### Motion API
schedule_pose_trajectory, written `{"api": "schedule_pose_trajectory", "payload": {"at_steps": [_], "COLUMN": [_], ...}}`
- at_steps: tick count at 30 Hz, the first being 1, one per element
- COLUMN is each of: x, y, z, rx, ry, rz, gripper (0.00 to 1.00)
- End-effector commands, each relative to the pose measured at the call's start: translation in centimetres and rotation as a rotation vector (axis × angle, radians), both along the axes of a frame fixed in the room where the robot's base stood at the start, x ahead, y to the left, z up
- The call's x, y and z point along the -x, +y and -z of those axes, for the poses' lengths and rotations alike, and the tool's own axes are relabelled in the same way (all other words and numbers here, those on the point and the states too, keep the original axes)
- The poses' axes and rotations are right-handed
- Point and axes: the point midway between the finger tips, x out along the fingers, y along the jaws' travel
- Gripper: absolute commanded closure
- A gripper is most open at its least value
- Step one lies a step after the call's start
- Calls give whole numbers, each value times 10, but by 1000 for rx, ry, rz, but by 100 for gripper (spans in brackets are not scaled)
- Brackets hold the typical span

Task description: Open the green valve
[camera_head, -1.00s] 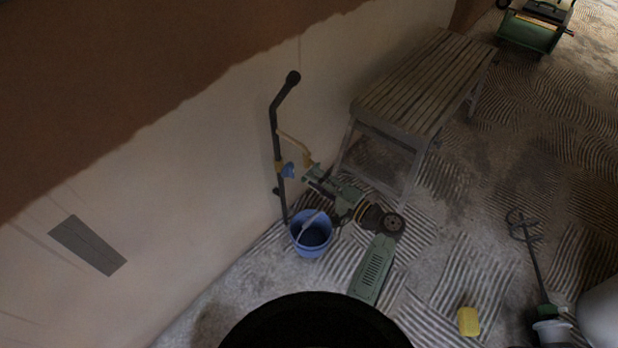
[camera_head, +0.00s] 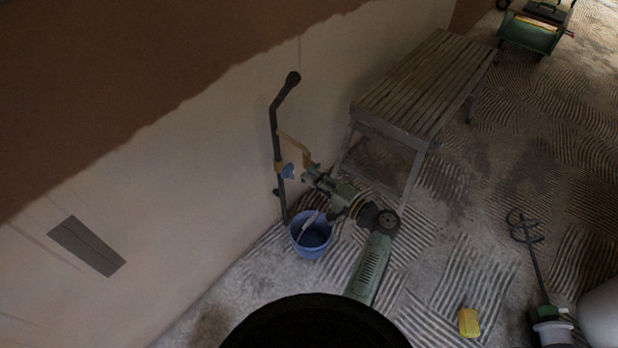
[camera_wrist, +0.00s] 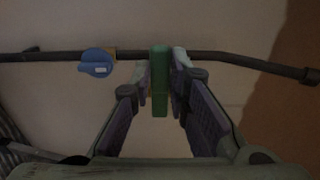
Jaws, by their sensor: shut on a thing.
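The green valve handle (camera_wrist: 160,80) stands across the dark pipe in the wrist view. My gripper (camera_wrist: 161,92) has one finger on each side of the handle and is shut on it. In the head view my gripper (camera_head: 309,174) is beside the upright dark pipe (camera_head: 276,140); the green handle cannot be told apart from it there. A blue valve handle (camera_wrist: 97,63) sits on the same pipe, left of the green one in the wrist view. It also shows in the head view (camera_head: 288,171).
A blue bucket (camera_head: 312,241) stands on the floor below my gripper, close to the wall. A slatted wooden bench (camera_head: 425,85) stands right of the pipe. A yellow block (camera_head: 469,322) and a mixer (camera_head: 537,270) are at the lower right. Ridged floor lies open between.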

Motion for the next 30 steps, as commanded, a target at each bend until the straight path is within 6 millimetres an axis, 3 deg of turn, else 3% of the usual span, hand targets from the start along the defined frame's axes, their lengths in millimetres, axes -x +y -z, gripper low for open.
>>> {"api": "schedule_pose_trajectory", "payload": {"at_steps": [5,14,19,30], "x": [-1,-6,-9,-9], "y": [0,-4,-6,-7], "z": [-7,-29,-32,-30], "rx": [-27,-267,-383,-419], "ry": [39,369,529,575], "rz": [-1,2,4,3], "gripper": [100,100,100,100]}}
